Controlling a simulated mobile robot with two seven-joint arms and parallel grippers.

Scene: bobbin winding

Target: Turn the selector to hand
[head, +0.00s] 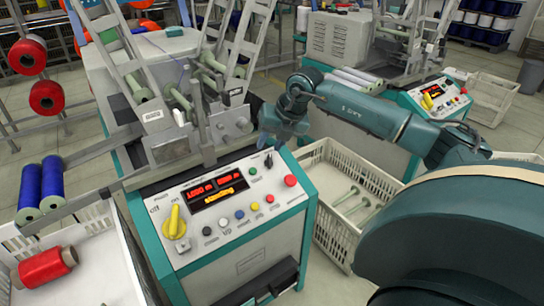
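The winding machine's sloped control panel (215,254) is in the middle of the head view. A large yellow rotary knob (175,222) is at its left end, its grip pointing roughly up the panel. A small black switch (268,161) is at its upper right. I cannot read the labels, so I cannot tell which one is the selector. My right gripper (284,127) hangs at the end of the arm from the right, just above and right of the black switch. It appears apart from the switch; its finger gap is unclear. My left gripper is not in view.
The panel also has a red display (218,189), a red button (290,181) and several small coloured buttons. White crates stand left (128,275) and right (350,170). Metal guide arms (245,55) rise behind the panel. A second machine (435,98) stands at the back right.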

